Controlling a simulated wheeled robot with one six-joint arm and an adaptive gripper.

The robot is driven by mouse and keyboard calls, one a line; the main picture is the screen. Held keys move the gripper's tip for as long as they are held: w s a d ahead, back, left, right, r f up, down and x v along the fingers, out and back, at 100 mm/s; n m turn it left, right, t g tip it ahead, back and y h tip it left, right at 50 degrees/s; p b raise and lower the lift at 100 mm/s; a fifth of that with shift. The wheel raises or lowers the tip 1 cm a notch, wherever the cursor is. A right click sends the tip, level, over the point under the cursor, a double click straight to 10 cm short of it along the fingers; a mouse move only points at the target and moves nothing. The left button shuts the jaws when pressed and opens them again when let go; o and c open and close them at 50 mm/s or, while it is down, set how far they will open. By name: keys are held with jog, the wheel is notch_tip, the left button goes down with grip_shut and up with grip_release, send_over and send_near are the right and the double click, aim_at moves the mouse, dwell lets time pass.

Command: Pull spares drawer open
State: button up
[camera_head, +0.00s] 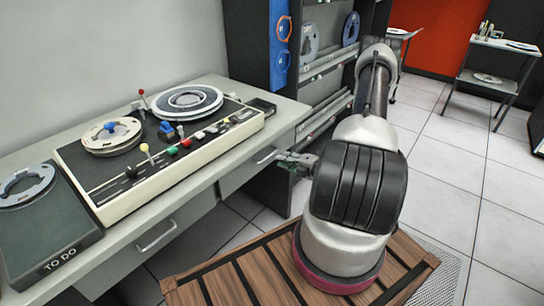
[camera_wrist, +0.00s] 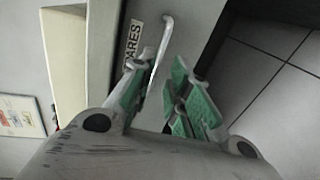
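The spares drawer (camera_head: 237,178) is the right one of two drawers under the grey desk, and its front looks flush with the desk. Its silver bar handle (camera_head: 265,157) is on the front. In the wrist view the drawer's label (camera_wrist: 133,45) reads partly "ARES", with the handle (camera_wrist: 165,38) beside it. My gripper (camera_head: 288,160) is at the right end of this handle. In the wrist view my gripper (camera_wrist: 160,90) has its green-padded fingers apart, with the handle's near end reaching between them, close to the left finger. Contact cannot be told.
A second drawer handle (camera_head: 156,236) is further left. The desk (camera_head: 188,186) carries a tape console (camera_head: 150,160) and a "TO DO" tray (camera_head: 60,265). A dark rack (camera_head: 325,85) stands behind my arm. Tiled floor (camera_head: 455,165) is open to the right.

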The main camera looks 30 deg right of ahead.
aim_at(270, 155)
jog(key=x, duration=0.8)
grip_shut()
jog(key=shift+s, duration=0.1)
